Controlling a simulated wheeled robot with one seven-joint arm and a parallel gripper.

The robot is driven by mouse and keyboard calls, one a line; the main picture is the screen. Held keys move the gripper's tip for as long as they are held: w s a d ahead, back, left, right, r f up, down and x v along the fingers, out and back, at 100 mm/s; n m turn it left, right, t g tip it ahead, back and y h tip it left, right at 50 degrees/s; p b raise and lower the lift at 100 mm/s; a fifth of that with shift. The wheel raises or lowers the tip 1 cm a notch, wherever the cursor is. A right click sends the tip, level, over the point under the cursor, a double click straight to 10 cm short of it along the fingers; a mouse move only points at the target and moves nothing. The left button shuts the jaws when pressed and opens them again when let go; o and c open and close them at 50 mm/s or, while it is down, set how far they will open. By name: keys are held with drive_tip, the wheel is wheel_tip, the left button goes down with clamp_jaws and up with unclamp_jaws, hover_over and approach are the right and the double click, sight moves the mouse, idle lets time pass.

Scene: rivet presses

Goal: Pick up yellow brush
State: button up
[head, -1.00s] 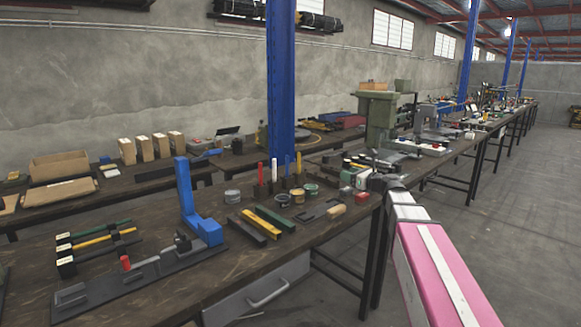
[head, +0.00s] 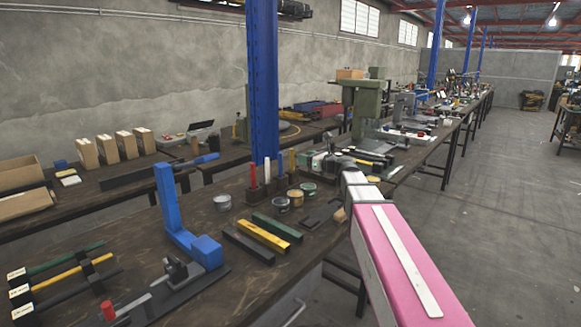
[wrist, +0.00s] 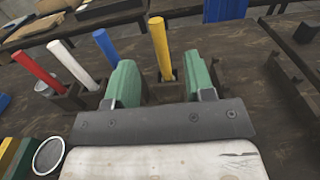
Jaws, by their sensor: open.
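The yellow brush shows as an upright yellow handle (wrist: 161,48) in the wrist view, standing in a dark block holder. In the head view its handle (head: 292,160) is rightmost of a row after the red, white and blue handles. My gripper (wrist: 160,84) has two green fingers spread apart, with the yellow handle between them in the picture and nothing clasped. How far the handle is beyond the fingertips is hard to tell. The brush's lower end is hidden in the holder. In the head view my gripper (head: 317,160) is just right of the handles, small and partly hidden.
Red (wrist: 27,52), white (wrist: 70,62) and blue (wrist: 107,46) handles stand left of the yellow one. Small round cans (head: 295,198) and loose bars (head: 263,236) lie in front. A blue post (head: 262,80) rises behind. A green press (head: 362,105) stands farther back.

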sight(292, 166)
drive_tip(key=x, duration=0.7)
drive_tip(key=shift+w+a, duration=0.15)
drive_tip(key=shift+a, duration=0.15)
clamp_jaws()
